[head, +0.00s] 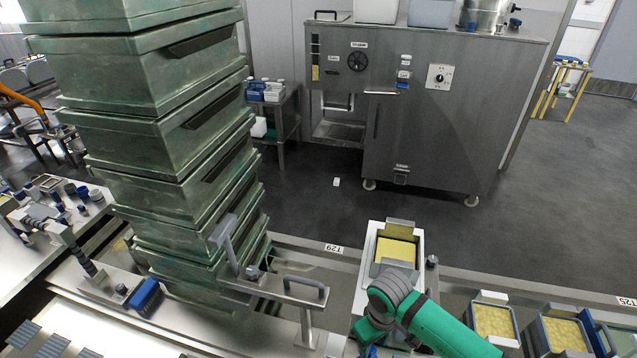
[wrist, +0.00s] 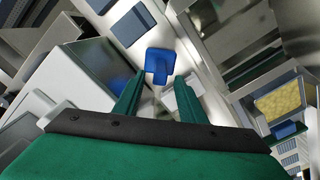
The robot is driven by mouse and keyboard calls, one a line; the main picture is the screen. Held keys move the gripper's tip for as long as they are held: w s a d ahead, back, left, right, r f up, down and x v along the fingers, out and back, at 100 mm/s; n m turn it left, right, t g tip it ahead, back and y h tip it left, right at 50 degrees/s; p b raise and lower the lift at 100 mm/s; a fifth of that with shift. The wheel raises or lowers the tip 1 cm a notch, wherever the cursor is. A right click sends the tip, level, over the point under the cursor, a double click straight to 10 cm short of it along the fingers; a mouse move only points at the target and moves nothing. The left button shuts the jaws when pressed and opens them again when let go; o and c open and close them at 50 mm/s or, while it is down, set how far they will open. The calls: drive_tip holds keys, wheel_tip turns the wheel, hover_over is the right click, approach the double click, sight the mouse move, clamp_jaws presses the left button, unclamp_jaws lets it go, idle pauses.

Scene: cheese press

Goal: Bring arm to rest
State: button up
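My arm (head: 435,325) shows green with a dark grey joint at the lower middle of the head view, bent over the metal bench. My gripper (wrist: 160,82) shows in the wrist view as two green fingers, spread apart with nothing clearly between them. A blue piece (wrist: 160,63) lies beyond the fingertips, apart from them as far as I can tell. The fingertips are not clearly visible in the head view. A mould with yellow cheese (head: 396,250) stands on the bench just behind my arm's joint.
A tall stack of green crates (head: 165,115) stands left of my arm. A grey handle (head: 304,287) on a post rises between them. Cheese moulds (head: 493,320) stand to the right. A steel cabinet (head: 430,120) is behind, across open dark floor.

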sight(372, 349)
wheel_tip(372, 349, down, 6)
drive_tip(key=shift+r, duration=0.25)
idle(0.4)
